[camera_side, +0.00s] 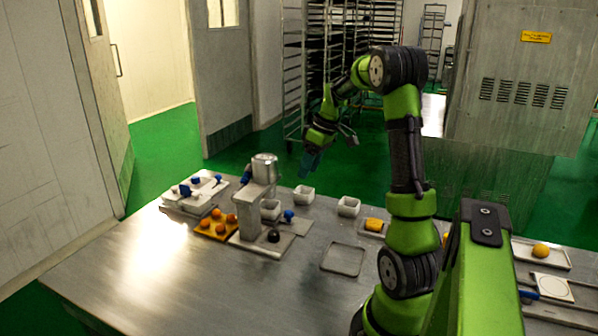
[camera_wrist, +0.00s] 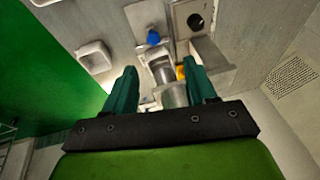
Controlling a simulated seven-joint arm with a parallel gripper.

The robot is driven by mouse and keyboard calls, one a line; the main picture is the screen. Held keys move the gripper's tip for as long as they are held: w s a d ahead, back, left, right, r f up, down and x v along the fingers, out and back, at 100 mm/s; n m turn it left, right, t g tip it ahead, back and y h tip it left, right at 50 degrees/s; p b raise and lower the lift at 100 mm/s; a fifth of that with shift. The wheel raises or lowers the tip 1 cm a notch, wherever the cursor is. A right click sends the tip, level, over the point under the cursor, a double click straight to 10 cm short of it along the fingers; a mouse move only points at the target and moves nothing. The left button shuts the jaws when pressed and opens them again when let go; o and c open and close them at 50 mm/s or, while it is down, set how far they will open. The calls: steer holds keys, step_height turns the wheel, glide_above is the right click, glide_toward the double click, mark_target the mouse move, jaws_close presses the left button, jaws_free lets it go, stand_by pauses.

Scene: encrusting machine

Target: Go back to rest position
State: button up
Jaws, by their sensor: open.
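My gripper (camera_side: 311,160) hangs above the far side of the steel table, to the right of the encrusting machine, with its fingers pointing down. In the wrist view my gripper (camera_wrist: 163,90) shows two teal fingers set apart with nothing between them. The encrusting machine (camera_side: 252,196) is a grey column with a metal hopper (camera_side: 264,168) on top. It also shows in the wrist view (camera_wrist: 172,94), beyond the fingers. A dark round piece (camera_side: 273,236) lies on the plate at its foot. It shows in the wrist view as a dark round spot (camera_wrist: 195,21).
The steel table (camera_side: 190,285) is bare at the front left. White bowls (camera_side: 304,195) stand near the machine. An orange tray (camera_side: 213,231) holds several orange balls. A white tray (camera_side: 183,203) with blue-handled items lies left. An empty tray (camera_side: 343,260) lies centre. A rack (camera_side: 330,50) stands behind.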

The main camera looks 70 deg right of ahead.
steer(key=s+a+r+m+t, duration=0.1)
steer(key=s+a+r, duration=0.1)
steer(key=a, duration=0.9)
steer(key=s+a+r+m+t, duration=0.1)
steer(key=s+a+r, duration=0.1)
steer(key=a, duration=0.9)
steer(key=s+a+r+m+t, duration=0.1)
steer(key=s+a+r+t, duration=0.1)
steer(key=a, duration=0.9)
steer(key=shift+a+r+m, duration=0.3)
steer(key=shift+a+r, duration=0.1)
